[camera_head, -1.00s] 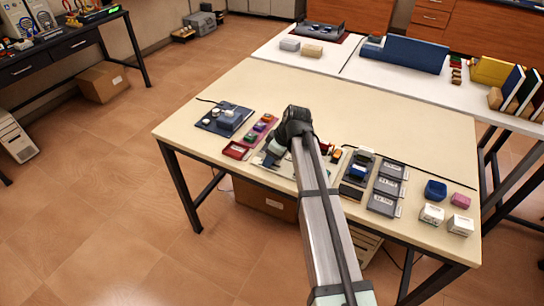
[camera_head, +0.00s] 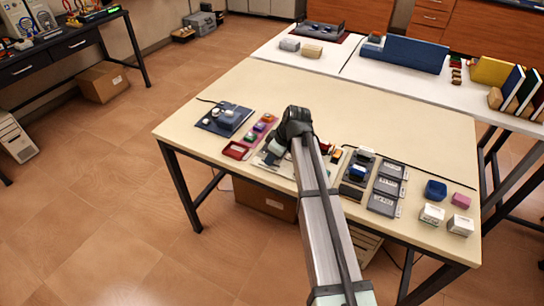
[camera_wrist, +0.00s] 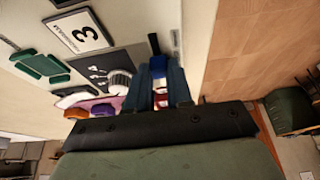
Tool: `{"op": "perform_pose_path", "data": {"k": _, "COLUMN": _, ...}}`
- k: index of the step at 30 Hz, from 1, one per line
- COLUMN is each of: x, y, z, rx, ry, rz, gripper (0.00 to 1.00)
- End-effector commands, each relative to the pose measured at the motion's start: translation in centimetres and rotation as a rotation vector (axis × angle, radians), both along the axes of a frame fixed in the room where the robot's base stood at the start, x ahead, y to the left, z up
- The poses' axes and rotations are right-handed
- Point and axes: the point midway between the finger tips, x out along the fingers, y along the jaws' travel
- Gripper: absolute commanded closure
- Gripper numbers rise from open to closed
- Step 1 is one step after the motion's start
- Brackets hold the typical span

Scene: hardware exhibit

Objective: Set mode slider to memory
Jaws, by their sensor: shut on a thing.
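My gripper (camera_wrist: 158,80) shows in the wrist view as two dark blue fingers close around a small blue knob (camera_wrist: 157,64), apparently the mode slider's handle. A short black piece (camera_wrist: 154,42) sticks out beyond it. The fingers hide part of the knob and its track, so I cannot tell the slider's setting. In the head view my gripper (camera_head: 272,155) is low over the front of the cream table, and my arm covers part of the panel there.
In the head view a dark blue panel (camera_head: 211,124) is to the left and grey cards (camera_head: 384,204) to the right. The table's back is clear.

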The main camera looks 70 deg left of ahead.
Motion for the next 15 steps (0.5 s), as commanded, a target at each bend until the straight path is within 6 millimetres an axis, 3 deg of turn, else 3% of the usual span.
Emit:
{"op": "perform_pose_path", "data": {"k": 7, "x": 0.2, "y": -0.2, "z": 0.0, "rx": -0.001, "ry": 0.001, "rz": -0.001, "gripper": 1.00}}
{"op": "perform_pose_path", "data": {"k": 15, "x": 2.1, "y": -2.2, "z": 0.0, "rx": -0.001, "ry": -0.001, "rz": 0.000, "gripper": 1.00}}
